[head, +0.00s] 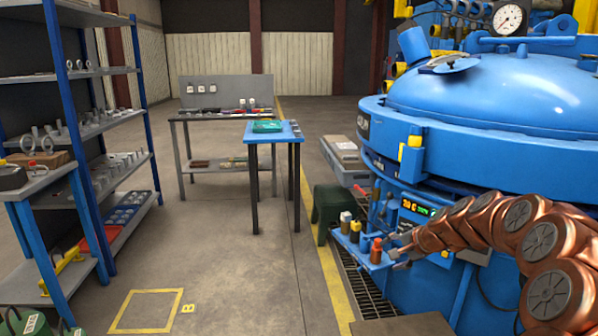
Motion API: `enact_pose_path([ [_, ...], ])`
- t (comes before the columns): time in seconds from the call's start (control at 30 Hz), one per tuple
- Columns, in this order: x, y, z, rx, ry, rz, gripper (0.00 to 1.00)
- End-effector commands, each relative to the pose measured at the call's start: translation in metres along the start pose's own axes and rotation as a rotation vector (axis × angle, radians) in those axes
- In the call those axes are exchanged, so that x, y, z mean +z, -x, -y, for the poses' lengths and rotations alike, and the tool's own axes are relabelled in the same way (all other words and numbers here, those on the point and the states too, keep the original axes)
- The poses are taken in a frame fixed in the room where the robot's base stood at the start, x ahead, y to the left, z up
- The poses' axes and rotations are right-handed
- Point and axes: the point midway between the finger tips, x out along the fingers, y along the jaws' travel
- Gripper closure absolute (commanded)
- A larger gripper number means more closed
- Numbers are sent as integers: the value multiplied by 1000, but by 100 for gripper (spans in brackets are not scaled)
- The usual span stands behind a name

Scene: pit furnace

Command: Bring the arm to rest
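My copper-coloured arm reaches in from the lower right, bent in an arch in front of the blue pit furnace (475,100). My gripper (392,247) is at the arm's left end, low beside the furnace wall. It is beside a red-topped item (376,251) on a small blue shelf (352,246) fixed to the furnace. The gripper is small and partly lost against the furnace, so I cannot tell whether its fingers are open or touch the item. A lit display (414,207) shows just above the arm.
A blue-topped table (287,133) and a grey workbench (182,121) stand at the back centre. A blue-framed shelf rack (140,110) and a side table (42,181) stand at the left. A green stool (326,205) is near the furnace. The middle floor is clear.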

Motion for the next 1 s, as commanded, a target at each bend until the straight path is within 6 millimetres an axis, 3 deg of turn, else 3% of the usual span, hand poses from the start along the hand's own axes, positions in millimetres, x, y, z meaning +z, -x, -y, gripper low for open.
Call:
enact_pose_path([
  [0.03,26,7,1,20,50,37,36],
  [0.23,115,37,-12,113,248,167,36],
  [0.5,211,87,-65,269,491,316,36],
  [0.8,283,155,-154,477,707,459,36],
  [1.0,312,202,-217,617,807,537,36],
])
